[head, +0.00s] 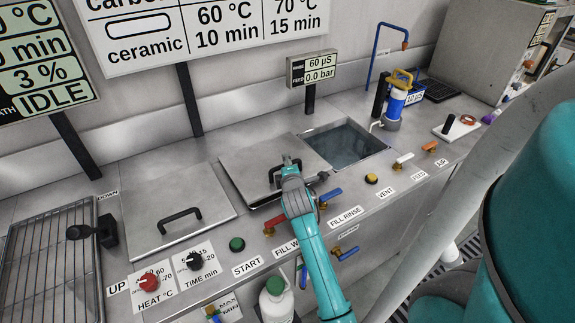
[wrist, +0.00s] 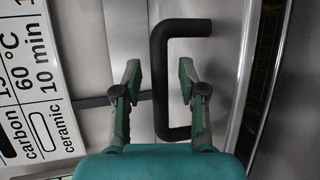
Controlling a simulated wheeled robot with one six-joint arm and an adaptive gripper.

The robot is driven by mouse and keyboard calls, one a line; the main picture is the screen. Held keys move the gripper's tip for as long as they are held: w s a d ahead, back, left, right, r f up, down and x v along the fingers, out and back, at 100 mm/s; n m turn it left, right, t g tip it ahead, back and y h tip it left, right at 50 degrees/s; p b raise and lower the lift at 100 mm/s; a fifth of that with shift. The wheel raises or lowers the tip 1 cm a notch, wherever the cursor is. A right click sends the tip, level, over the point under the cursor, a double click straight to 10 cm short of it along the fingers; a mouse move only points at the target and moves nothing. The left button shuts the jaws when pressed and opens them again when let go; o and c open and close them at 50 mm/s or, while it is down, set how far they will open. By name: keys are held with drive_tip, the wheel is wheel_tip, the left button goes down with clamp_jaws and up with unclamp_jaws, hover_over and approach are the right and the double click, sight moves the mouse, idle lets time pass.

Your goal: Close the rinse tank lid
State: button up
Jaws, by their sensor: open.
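The rinse tank lid (head: 250,155) is a flat steel plate with a black bar handle. It lies to the left of the square rinse tank opening (head: 347,146), where water shows uncovered. My gripper (head: 290,165) is at this lid's handle and hides part of it. In the wrist view my gripper (wrist: 158,78) is open, with one finger on each side of the upright bar of the black handle (wrist: 160,105). I see gaps between the fingers and the bar; whether either touches it elsewhere is unclear.
Another steel lid (head: 165,225) with a black handle lies further left, beside a wire rack (head: 50,265). Red and blue valve levers (head: 330,195) line the front edge. A blue-white cylinder (head: 394,105) stands behind the tank's right side. A sign post (head: 310,97) stands behind the lid.

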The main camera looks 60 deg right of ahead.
clamp_jaws()
drive_tip(key=shift+s+a+f, duration=0.1)
drive_tip(key=shift+s+f, duration=0.1)
drive_tip(key=shift+f, duration=0.6)
drive_tip(key=shift+s+a+f, duration=0.1)
drive_tip(key=shift+s+f, duration=0.05)
drive_tip(key=shift+f, duration=0.6)
unclamp_jaws()
drive_tip(key=shift+r, duration=0.1)
drive_tip(key=v, duration=1.2)
